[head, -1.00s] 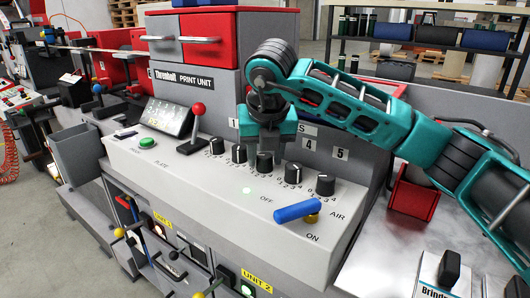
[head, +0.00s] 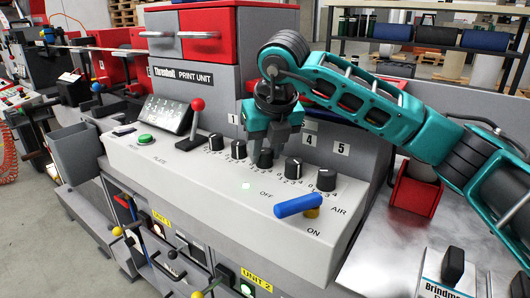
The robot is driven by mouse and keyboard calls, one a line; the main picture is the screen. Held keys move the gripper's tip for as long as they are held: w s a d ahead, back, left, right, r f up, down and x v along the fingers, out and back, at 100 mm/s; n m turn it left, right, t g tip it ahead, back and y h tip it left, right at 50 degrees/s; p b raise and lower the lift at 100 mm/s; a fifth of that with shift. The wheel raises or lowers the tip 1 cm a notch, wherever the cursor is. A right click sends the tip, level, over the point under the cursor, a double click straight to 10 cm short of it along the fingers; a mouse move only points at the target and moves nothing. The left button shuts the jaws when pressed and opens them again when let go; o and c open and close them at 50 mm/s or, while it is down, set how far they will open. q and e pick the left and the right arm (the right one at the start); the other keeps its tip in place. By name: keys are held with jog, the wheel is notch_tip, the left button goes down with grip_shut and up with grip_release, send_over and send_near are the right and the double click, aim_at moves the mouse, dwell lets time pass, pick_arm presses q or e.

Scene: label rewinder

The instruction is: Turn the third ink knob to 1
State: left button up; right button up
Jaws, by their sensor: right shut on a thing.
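A row of several black ink knobs runs along the sloped grey panel of the print unit, each with a small printed number scale. The third ink knob (head: 264,159) is the middle one in the row. My right gripper (head: 266,151) points down from above and is shut on the third knob, its fingers covering the knob's upper part. I cannot read which number the third knob points to. My left gripper is not in view.
The first knob (head: 215,142), second knob (head: 238,149), fourth knob (head: 293,168) and fifth knob (head: 326,180) stand close by. A red-balled lever (head: 197,105) is at left; a blue air valve handle (head: 298,206) lies in front.

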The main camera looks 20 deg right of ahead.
jog(key=shift+d+n+y, duration=0.1)
jog(key=shift+n+y, duration=0.4)
jog(key=shift+n, duration=0.7)
jog(key=shift+n+b, duration=0.3)
jog(key=shift+n, duration=0.1)
jog(key=shift+r, duration=0.1)
jog(key=o, duration=1)
jog(key=shift+o, duration=0.2)
jog(key=v, duration=1.2)
jog(key=shift+d+r, duration=0.2)
jog(key=shift+r, duration=0.15)
